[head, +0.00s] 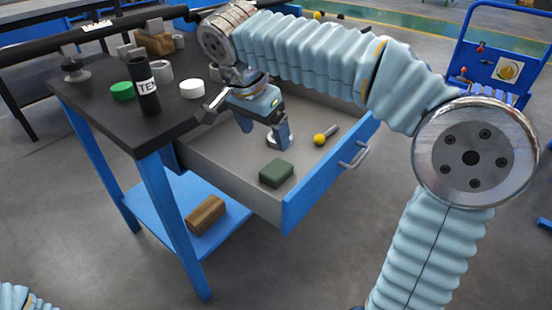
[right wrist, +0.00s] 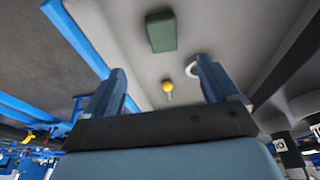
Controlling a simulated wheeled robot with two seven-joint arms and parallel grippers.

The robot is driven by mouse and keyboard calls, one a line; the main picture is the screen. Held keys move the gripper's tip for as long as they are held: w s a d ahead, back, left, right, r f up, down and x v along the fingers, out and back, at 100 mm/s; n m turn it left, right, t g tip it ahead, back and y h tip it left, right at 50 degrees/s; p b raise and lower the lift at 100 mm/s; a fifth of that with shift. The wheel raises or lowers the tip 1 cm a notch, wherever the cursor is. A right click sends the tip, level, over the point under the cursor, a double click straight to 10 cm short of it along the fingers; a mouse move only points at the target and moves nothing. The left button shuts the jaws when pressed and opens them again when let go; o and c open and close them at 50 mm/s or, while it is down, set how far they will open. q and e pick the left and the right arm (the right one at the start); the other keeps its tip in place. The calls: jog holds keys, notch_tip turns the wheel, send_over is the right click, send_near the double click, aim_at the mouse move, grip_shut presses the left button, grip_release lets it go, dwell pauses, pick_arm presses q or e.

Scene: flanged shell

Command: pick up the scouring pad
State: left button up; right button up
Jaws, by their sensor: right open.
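The scouring pad (head: 276,172) is a dark green block lying flat on the floor of the open drawer (head: 225,170), near its front. In the right wrist view the pad (right wrist: 161,32) shows ahead of the fingertips, between their lines and apart from them. My right gripper (head: 264,132) is over the drawer, behind the pad in the head view. Its two blue fingers stand apart with nothing between them, as the right wrist view (right wrist: 162,72) also shows. My left gripper is out of view.
A yellow-ended tool (head: 325,136) and a pale round thing (head: 271,141), partly hidden by my gripper, are in the drawer. The dark bench top (head: 95,97) carries a black canister (head: 147,85), a green disc (head: 122,92) and a white disc (head: 192,89). A brown block (head: 206,214) lies on the lower shelf.

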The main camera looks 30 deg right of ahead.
send_over(276, 169)
jog(key=s+a, duration=0.1)
jog(key=a, duration=0.1)
notch_tip(276, 169, down, 8)
jog(key=shift+d+r+b, duration=0.1)
jog(key=shift+b, duration=0.3)
jog(key=x, duration=0.5)
jog(key=shift+w+d+f, duration=0.1)
jog(key=shift+w+f, duration=0.1)
jog(key=shift+w, duration=0.05)
jog(key=c, duration=1.1)
jog(key=shift+r, duration=0.1)
jog(key=shift+c, duration=0.2)
